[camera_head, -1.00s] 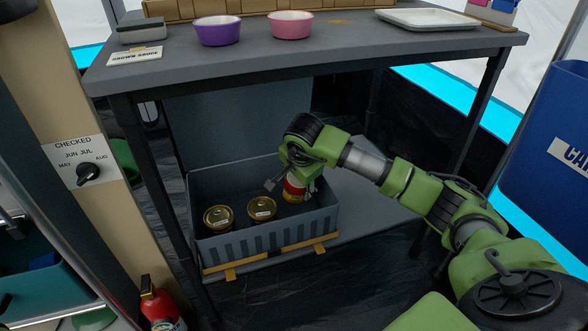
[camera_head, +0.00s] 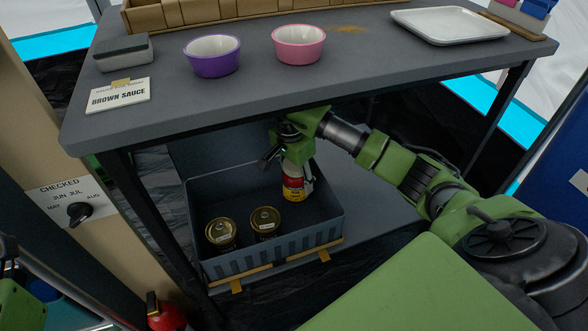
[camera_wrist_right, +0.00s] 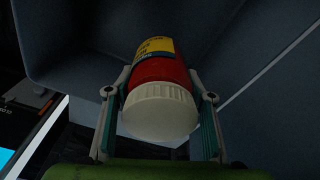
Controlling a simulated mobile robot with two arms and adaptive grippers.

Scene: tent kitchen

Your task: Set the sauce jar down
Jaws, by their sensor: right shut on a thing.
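The sauce jar (camera_head: 293,184) is red and yellow with a white lid. My right gripper (camera_head: 297,176) is shut on it over the grey crate (camera_head: 240,262), towards the crate's right side. In the right wrist view the jar (camera_wrist_right: 163,85) sits between both fingers, its white lid towards the camera. Dark grey walls are around it there. Whether its base touches the crate floor cannot be told. A part of my left arm may show at the lower left edge, but its gripper is not in view.
Two gold-lidded cans (camera_head: 221,232) (camera_head: 265,222) stand in the crate's front left. The crate is on the shelf under the grey table (camera_head: 330,75). On top are a purple bowl (camera_head: 211,57), a pink bowl (camera_head: 299,45), a white tray (camera_head: 450,26) and a brown sauce card (camera_head: 118,96).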

